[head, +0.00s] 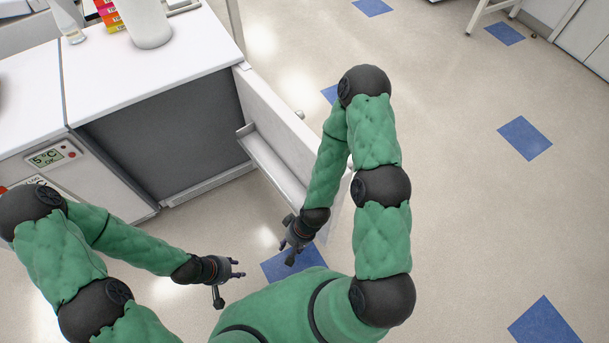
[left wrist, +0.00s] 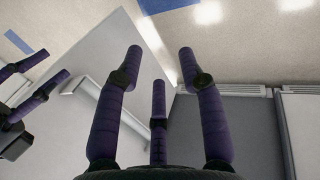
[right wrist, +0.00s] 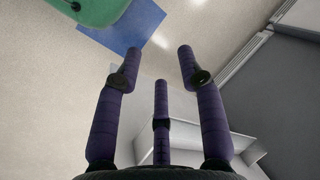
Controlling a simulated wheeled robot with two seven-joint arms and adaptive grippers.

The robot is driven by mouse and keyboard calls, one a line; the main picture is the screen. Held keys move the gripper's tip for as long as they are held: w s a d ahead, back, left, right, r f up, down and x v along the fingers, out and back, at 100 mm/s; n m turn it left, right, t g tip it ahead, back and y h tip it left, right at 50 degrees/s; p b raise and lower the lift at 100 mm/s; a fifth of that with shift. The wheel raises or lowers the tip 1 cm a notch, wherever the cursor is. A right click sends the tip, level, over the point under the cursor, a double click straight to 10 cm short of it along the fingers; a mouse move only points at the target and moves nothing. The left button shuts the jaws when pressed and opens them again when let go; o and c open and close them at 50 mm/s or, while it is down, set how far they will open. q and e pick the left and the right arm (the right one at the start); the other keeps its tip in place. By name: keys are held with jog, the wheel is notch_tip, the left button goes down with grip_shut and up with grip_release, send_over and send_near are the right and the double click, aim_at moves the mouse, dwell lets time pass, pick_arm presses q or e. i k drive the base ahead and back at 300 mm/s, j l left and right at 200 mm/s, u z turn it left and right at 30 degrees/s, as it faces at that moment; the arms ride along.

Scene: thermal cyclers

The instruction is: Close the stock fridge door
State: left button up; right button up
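The stock fridge (head: 170,130) is built under the white counter, with its dark grey interior exposed. Its white door (head: 275,105) stands wide open, with a shelf (head: 270,165) on the inner face. The door also shows in the left wrist view (left wrist: 150,85), and its shelf shows in the right wrist view (right wrist: 218,145). My right gripper (head: 289,248) is by the free end of the door, its fingers spread and empty; contact cannot be told. My left gripper (head: 230,278) is open and empty over the floor in front of the fridge, apart from the door.
A second unit with a 5°C display (head: 52,154) stands left of the fridge. A white bottle (head: 146,22) and coloured boxes (head: 110,12) sit on the counter (head: 150,68). The floor to the right is clear, with blue tiles (head: 525,138). White cabinets (head: 585,35) stand at the far right.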

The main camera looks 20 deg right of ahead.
aim_at(284, 147)
jog(key=k+l+u, duration=0.15)
jog(key=l, duration=0.3)
jog(key=k+l+u, duration=0.2)
jog(key=l, duration=0.25)
jog(key=k+l+u, duration=0.15)
jog(key=l, duration=0.3)
jog(key=k+l+u, duration=0.2)
jog(key=l, duration=0.2)
jog(key=k+l+u, duration=0.15)
jog(key=l, duration=0.2)
jog(key=k+l+u, duration=0.1)
jog(key=l+u, duration=0.2)
jog(key=l, duration=1.2)
jog(key=j+u, duration=0.2)
jog(key=k+l, duration=0.05)
